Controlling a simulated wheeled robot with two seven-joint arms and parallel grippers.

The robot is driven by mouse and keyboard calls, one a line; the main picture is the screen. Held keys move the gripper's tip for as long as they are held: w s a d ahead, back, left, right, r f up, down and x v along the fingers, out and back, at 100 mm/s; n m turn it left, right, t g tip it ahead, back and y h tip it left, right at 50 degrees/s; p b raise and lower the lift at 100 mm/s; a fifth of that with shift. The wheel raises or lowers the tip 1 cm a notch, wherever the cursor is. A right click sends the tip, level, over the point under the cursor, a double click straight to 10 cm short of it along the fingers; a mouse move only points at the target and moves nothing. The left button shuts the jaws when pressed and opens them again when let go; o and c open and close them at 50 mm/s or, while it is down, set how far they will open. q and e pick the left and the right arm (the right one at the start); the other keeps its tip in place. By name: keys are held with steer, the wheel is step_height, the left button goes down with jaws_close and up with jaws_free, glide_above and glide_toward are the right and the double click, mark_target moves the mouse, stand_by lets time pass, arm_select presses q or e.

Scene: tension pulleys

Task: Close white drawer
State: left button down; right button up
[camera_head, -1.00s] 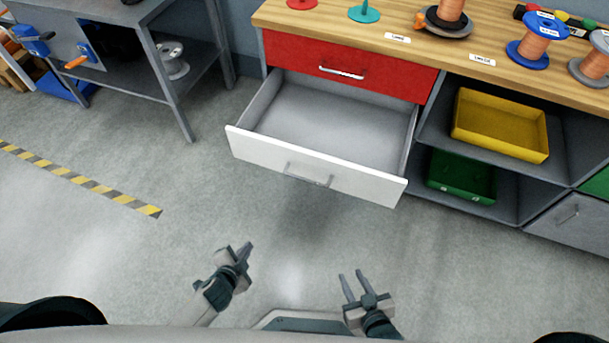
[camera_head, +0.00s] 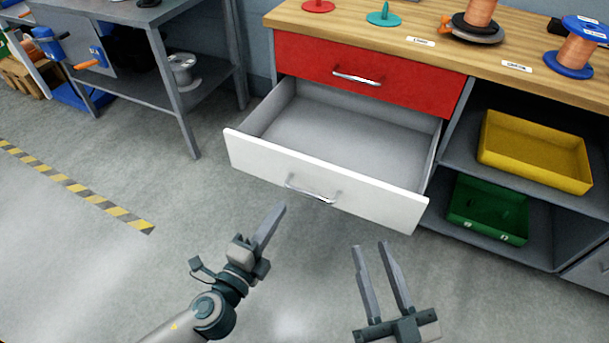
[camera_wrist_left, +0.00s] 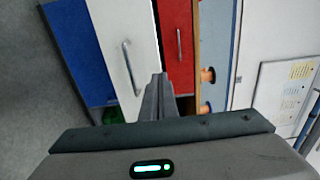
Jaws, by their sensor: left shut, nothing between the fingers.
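The white drawer (camera_head: 270,163) stands pulled out below the shut red drawer (camera_head: 400,86), and its inside looks empty. Its metal handle (camera_head: 312,190) is on the front panel. The white front also shows in the left wrist view (camera_wrist_left: 113,40), with the handle upright in the picture. My left gripper (camera_head: 279,208) is shut and empty, in front of the drawer and just below the handle in the head view, apart from the panel. My right gripper (camera_head: 370,246) is open and empty, in front of the drawer's right part, its fingers pointing toward the panel.
A wooden worktop (camera_head: 360,22) with spools lies above the drawers. A yellow bin (camera_head: 535,150) and a green bin (camera_head: 488,210) sit on shelves to the right. A grey metal table (camera_head: 185,110) stands at the left. The floor before the drawer is clear.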

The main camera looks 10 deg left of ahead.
arm_select(q)
steer(key=shift+w, duration=0.2)
glide_toward(310, 162)
steer(key=x, duration=0.5)
steer(key=shift+w+a, duration=0.1)
steer(key=shift+w+d, duration=0.25)
steer(key=shift+w, duration=0.4)
arm_select(e)
steer(key=shift+s+a+r+t, duration=0.1)
steer(key=shift+s+r+t, duration=0.15)
steer(key=shift+r, duration=0.25)
steer(key=shift+f, duration=0.1)
